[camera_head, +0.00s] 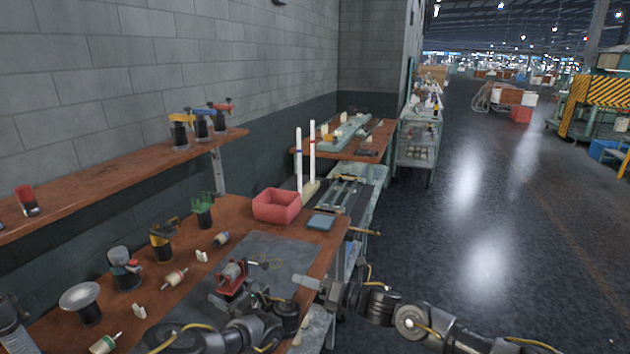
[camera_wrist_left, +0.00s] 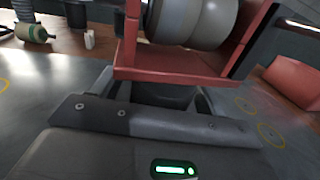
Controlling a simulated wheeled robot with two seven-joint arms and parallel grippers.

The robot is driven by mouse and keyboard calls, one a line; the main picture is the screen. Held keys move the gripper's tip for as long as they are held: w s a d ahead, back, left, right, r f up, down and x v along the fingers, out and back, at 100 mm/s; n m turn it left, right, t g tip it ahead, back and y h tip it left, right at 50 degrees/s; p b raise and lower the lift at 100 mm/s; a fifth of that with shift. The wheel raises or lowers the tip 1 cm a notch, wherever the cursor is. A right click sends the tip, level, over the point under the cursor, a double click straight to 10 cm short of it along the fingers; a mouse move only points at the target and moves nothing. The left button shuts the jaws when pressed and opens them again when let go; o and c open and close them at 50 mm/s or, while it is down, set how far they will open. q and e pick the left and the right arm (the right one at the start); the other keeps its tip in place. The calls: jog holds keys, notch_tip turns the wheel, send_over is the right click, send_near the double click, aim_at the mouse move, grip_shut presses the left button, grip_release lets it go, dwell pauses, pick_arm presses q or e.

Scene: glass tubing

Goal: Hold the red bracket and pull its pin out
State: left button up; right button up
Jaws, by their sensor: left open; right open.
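The red bracket (camera_head: 232,278) stands on the dark grey mat on the bench. In the left wrist view the red bracket (camera_wrist_left: 170,62) fills the top, with a thick pale grey cylinder (camera_wrist_left: 195,18) between its red sides. My left gripper (camera_head: 240,298) is open at the bracket's near side; in the left wrist view its jaws (camera_wrist_left: 160,98) lie just below the bracket's lower edge. I cannot tell whether they touch it. My right gripper (camera_head: 306,284) is open and empty, to the right of the bracket and apart from it. I cannot make out the pin clearly.
A red bin (camera_head: 276,206) and a blue-grey pad (camera_head: 320,222) stand at the back of the bench. Several small tools and a dish (camera_head: 80,296) lie on the left. A shelf (camera_head: 110,185) runs along the wall.

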pick_arm(q)
jog(key=shift+d, duration=0.1)
jog(key=v, duration=1.2)
